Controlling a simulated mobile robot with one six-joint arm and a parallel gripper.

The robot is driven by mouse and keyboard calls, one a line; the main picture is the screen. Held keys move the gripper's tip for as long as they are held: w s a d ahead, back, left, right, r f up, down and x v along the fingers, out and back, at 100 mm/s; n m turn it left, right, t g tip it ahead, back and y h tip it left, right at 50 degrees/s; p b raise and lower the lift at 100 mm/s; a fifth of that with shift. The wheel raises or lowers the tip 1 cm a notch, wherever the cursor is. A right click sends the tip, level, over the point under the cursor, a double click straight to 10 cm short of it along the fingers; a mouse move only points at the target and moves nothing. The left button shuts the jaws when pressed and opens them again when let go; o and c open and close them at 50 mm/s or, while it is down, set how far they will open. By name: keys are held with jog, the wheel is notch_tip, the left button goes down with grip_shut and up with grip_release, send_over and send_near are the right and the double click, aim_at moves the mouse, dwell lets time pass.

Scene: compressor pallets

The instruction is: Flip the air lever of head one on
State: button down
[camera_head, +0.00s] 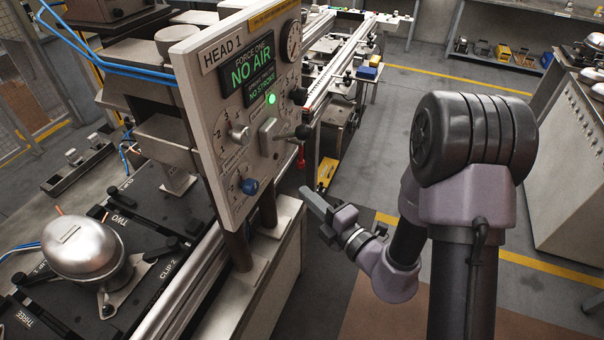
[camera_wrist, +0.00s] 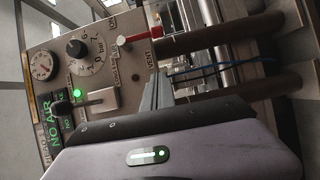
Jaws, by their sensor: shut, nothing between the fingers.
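The upright HEAD 1 panel (camera_head: 222,125) stands left of centre in the head view; its displays read NO AIR and NO STROKE. A small red lever (camera_head: 301,157) hangs downward at the panel's right edge. In the wrist view the red lever (camera_wrist: 140,37) lies beside the AIR and VENT lettering, its red end toward VENT. My gripper (camera_head: 312,197) is below and right of the panel in the head view, apart from the lever. In the wrist view its shut, empty fingers (camera_wrist: 157,90) point toward the panel's edge.
A black ball-ended lever (camera_head: 303,131) sticks out just above the red one. A blue knob (camera_head: 249,186), grey knob (camera_head: 239,134) and gauge (camera_head: 293,41) share the panel. A silver compressor (camera_head: 85,250) sits on the pallet at left.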

aim_at(301, 155)
jog(key=w+a+b, duration=0.1)
jog(key=w+a, duration=0.1)
jog(key=w, duration=0.6)
jog(key=shift+b, duration=0.35)
jog(key=shift+w+f, duration=0.1)
jog(key=shift+w, duration=0.1)
